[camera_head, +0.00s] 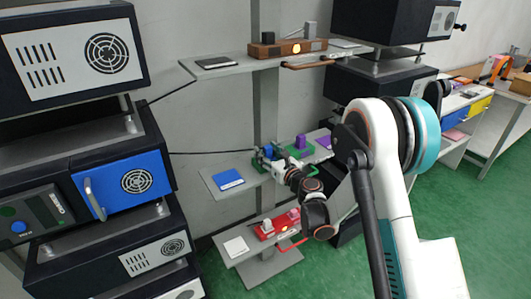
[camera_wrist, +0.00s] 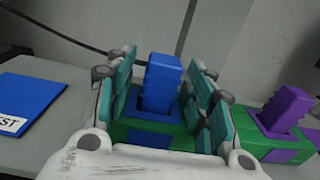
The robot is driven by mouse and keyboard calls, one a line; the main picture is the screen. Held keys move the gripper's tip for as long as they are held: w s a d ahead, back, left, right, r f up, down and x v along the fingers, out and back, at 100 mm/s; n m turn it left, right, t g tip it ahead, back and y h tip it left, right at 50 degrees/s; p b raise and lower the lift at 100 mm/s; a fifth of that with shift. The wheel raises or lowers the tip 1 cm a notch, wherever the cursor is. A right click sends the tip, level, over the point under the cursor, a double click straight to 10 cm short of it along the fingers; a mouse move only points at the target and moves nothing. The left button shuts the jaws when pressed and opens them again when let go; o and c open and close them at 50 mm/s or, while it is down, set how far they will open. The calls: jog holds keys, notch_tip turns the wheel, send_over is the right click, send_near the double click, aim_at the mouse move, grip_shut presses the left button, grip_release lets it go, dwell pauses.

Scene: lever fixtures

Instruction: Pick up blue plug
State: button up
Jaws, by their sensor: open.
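The blue plug (camera_wrist: 162,82) stands upright in a blue-topped green base (camera_wrist: 150,137) on the middle shelf. In the wrist view it is between the two teal-padded fingers of my gripper (camera_wrist: 165,100), with a gap visible on the left side; contact on the right is unclear. My gripper is open. In the head view my gripper (camera_head: 272,162) is at the middle shelf, and the blue plug (camera_head: 268,151) shows small and partly covered by it.
A purple plug (camera_wrist: 288,106) stands in a similar green base right of the blue one. A blue card (camera_wrist: 32,103) lies on the shelf to the left. An upper shelf (camera_head: 225,68) hangs above, and a lower shelf (camera_head: 262,268) holds a red fixture (camera_head: 278,225).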

jog(key=shift+s, duration=0.15)
jog(key=shift+c, duration=1.1)
grip_shut()
